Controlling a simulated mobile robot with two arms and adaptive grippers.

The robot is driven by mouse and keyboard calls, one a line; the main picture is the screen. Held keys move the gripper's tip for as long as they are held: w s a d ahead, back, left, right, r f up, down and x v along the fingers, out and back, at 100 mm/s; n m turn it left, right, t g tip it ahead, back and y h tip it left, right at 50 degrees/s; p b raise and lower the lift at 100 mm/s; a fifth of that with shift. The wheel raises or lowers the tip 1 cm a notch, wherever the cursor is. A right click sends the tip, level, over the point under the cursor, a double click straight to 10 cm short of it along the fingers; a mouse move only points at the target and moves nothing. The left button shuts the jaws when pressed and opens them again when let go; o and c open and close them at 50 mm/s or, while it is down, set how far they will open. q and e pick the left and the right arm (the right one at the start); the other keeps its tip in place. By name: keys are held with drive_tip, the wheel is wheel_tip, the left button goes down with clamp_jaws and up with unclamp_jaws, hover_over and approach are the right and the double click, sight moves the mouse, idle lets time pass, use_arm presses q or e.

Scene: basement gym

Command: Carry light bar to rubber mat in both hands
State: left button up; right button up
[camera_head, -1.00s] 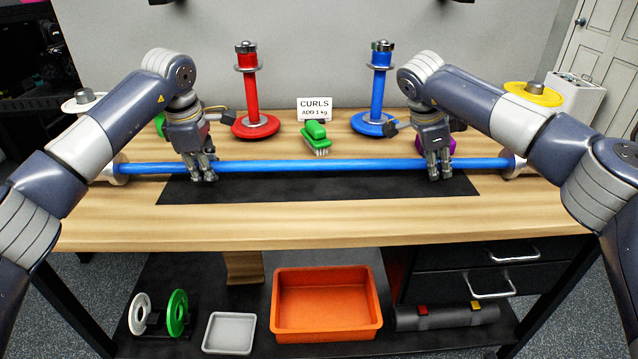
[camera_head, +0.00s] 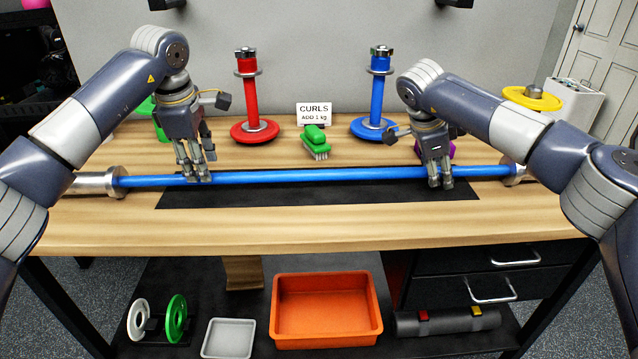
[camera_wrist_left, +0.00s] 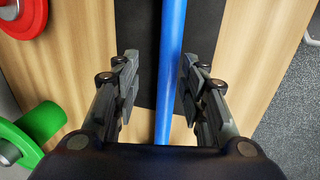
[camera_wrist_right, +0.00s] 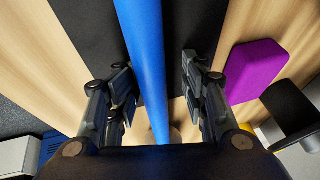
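The light bar is a long blue bar (camera_head: 320,176) with silver ends. It lies across the black rubber mat (camera_head: 320,194) on the wooden bench, slightly skewed, its left end nearer me. My left gripper (camera_head: 194,172) is over the bar's left part. In the left wrist view its fingers (camera_wrist_left: 158,85) stand apart on either side of the bar (camera_wrist_left: 170,60), which is closer to the right finger. My right gripper (camera_head: 437,177) is over the bar's right part. In the right wrist view its fingers (camera_wrist_right: 158,88) are also apart, with the bar (camera_wrist_right: 146,50) between them.
A red stand (camera_head: 247,100) and a blue stand (camera_head: 378,95) rise behind the bar, with a green brush (camera_head: 315,140) and a CURLS card (camera_head: 313,113) between them. A purple block (camera_wrist_right: 255,70) is near my right gripper. An orange tray (camera_head: 325,335) is on the shelf below.

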use_arm(q)
drive_tip(key=v, duration=0.3)
use_arm(e)
drive_tip(key=shift+a+f, duration=0.1)
drive_tip(key=shift+a, duration=0.05)
drive_tip(key=shift+v, duration=4.05)
